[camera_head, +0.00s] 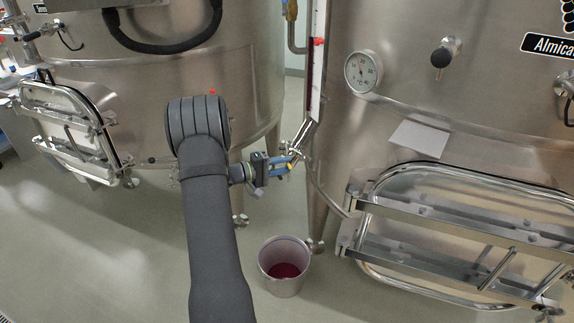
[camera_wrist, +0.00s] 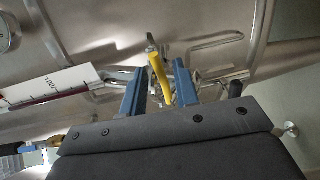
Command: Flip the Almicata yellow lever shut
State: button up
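The Almicata vat (camera_head: 460,95) is the large steel vat on the right, with part of its name plate showing. Its yellow lever (camera_wrist: 160,78) sits on a steel valve below the level gauge; in the head view the lever is small and mostly hidden by my gripper (camera_head: 290,164). In the wrist view my gripper (camera_wrist: 160,88) has its two blue fingers apart, with the yellow lever between them. The lever appears closer to the right finger; I cannot tell whether it touches.
A bucket (camera_head: 284,268) with dark red liquid stands on the floor below the valve. The level gauge (camera_wrist: 45,88) is left of the fingers. Another steel vat (camera_head: 150,80) stands at left. A barred hatch (camera_head: 450,235) juts from the right vat.

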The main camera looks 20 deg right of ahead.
jog(key=a+r, duration=0.1)
jog(key=a, duration=1.4)
jog(key=shift+a+r, duration=0.15)
jog(key=shift+a, duration=0.1)
jog(key=d, duration=0.5)
jog(key=d+f, duration=0.1)
jog(key=d, duration=1.1)
jog(key=shift+d+f, duration=0.2)
jog(key=shift+d, duration=0.05)
jog(key=shift+a, duration=0.1)
